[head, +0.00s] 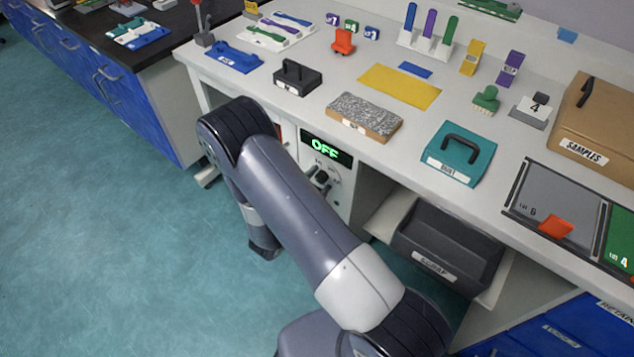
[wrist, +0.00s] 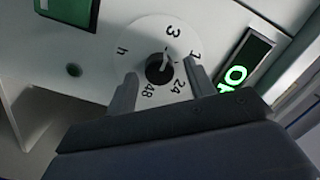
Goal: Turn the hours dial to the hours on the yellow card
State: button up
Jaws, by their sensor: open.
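The hours dial shows in the wrist view as a dark round knob (wrist: 159,69) on a white disc marked 3, a partly covered 1, 24, 48 and h. Its light pointer mark points up and slightly right, roughly toward the 3. My gripper (wrist: 160,85) is open, with one finger left and one right of the knob, apart from it. A yellow upright piece (head: 472,57) and a flat yellow sheet (head: 399,87) are on the bench. I cannot tell which is the card, and no hours are readable.
The green display (head: 326,149) reads OFF; part of it also shows beside the dial in the wrist view (wrist: 245,62). A dark grey bin (head: 446,245) sits on a shelf right of the panel. The bench top above holds many items.

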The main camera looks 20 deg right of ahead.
jog(key=shift+c, duration=0.2)
jog(key=c, duration=0.9)
